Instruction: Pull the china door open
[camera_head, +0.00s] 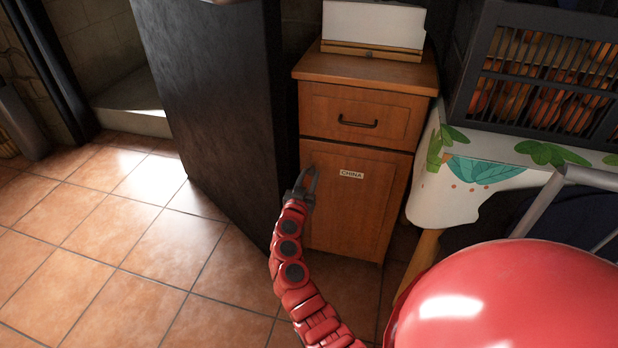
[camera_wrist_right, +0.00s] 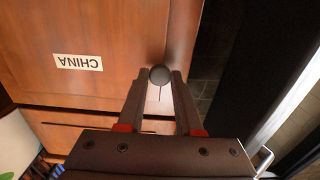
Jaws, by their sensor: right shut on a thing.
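The china door (camera_head: 352,205) is the wooden lower front of a small cabinet, with a white CHINA label (camera_head: 352,174). It looks flush or nearly flush with the cabinet front. In the right wrist view the door (camera_wrist_right: 60,30) fills the upper left, its label upside down. My right gripper (camera_head: 305,183) is at the door's upper left side. In the right wrist view its two fingers (camera_wrist_right: 160,80) are closed on a round dark knob (camera_wrist_right: 160,73) of the door. In the head view the gripper hides the knob. My left gripper is not in view.
A drawer with a dark handle (camera_head: 357,124) is above the door. A tall dark panel (camera_head: 215,100) stands close on the left. A table with a patterned cloth (camera_head: 470,175) and a dark crate (camera_head: 545,75) stands on the right. Tiled floor (camera_head: 140,240) is clear at front left.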

